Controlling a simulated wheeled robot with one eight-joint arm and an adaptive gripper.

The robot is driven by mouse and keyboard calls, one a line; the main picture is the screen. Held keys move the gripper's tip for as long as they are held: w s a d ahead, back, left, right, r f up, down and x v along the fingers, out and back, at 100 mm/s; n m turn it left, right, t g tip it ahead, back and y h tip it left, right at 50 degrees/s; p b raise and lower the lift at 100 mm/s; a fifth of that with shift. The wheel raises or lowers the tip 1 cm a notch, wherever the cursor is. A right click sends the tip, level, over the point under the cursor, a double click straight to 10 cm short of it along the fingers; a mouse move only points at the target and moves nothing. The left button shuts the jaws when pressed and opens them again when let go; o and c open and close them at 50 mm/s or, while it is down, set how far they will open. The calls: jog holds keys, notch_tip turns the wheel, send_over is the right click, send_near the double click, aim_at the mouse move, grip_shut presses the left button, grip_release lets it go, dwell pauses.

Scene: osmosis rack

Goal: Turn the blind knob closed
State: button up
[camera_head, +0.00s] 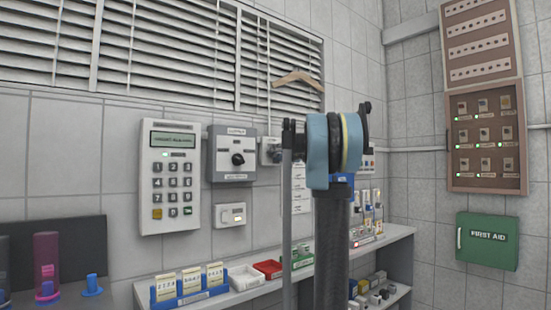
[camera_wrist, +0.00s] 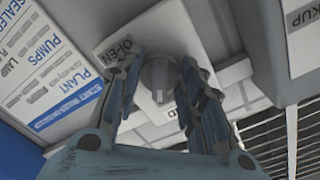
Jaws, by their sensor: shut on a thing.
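The blind knob (camera_wrist: 158,75) is a round grey knob with a raised grip bar. It sits on a white box (camera_wrist: 118,50) marked "OPEN" at one end, with part of another word showing at the other end. My gripper (camera_wrist: 161,82) has one finger on each side of the knob and is shut on it. In the head view the knob's box (camera_head: 264,150) is on the wall below the blinds, partly hidden behind my arm. The blinds (camera_head: 170,50) have pale slats with dark gaps between them; they also show in the wrist view (camera_wrist: 285,130).
A grey switch box (camera_head: 224,170) with a black knob and a keypad (camera_head: 170,185) are on the wall to the left. A hanger-like thing (camera_head: 298,79) is above. A shelf (camera_head: 240,295) with bins and cards runs below.

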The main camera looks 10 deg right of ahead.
jog(key=n, duration=0.4)
jog(key=shift+f, duration=0.1)
jog(key=shift+n, duration=1.7)
jog(key=o, duration=1.1)
jog(key=shift+w, duration=0.1)
jog(key=v, duration=1.2)
